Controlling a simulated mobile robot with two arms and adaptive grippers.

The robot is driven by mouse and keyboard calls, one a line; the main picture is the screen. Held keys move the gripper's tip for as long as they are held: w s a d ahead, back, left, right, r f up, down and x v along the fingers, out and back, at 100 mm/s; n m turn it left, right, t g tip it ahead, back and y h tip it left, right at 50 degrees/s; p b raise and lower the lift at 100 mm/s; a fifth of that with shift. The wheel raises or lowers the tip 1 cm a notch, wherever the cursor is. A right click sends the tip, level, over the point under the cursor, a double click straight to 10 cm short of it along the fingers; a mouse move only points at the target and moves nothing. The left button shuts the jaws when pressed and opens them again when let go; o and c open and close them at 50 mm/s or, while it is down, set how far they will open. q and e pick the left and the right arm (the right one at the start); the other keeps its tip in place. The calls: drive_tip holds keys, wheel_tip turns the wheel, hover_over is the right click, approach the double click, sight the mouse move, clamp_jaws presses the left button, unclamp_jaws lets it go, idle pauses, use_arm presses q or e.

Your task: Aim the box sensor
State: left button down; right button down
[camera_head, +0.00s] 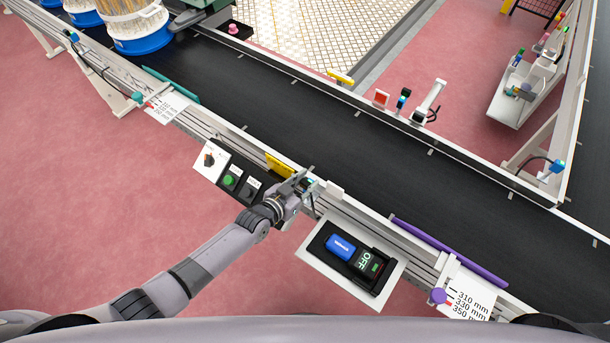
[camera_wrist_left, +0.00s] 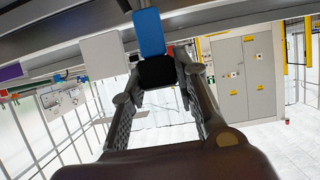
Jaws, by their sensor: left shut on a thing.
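My left gripper (camera_head: 303,186) is at the near rail of the conveyor, its arm coming in from the lower left. It also shows in the left wrist view (camera_wrist_left: 158,88), its two fingers closed on a black part below a blue box, the box sensor (camera_wrist_left: 149,32). In the head view the gripper mostly hides the sensor; only a small blue bit shows. A display unit (camera_head: 340,246) with a blue body sits on a white panel right of the gripper and reads OFF. My right gripper is not in view.
The black conveyor (camera_head: 330,130) runs diagonally and is clear near the gripper. A yellow block (camera_head: 280,165) and a button box (camera_head: 230,180) are left of the gripper. A purple guide (camera_head: 450,252) is to the right. A red square (camera_head: 381,98) stands on the far rail.

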use_arm(q)
drive_tip(key=shift+w+r, duration=0.1)
drive_tip(key=shift+r, duration=0.05)
drive_tip(key=c, duration=1.7)
unclamp_jaws()
drive_tip(key=o, duration=0.5)
drive_tip(key=shift+c, duration=0.2)
drive_tip(key=shift+s, duration=0.2)
drive_tip(key=v, duration=1.1)
drive_tip(key=shift+s+a, duration=0.25)
drive_tip(key=shift+s, duration=0.1)
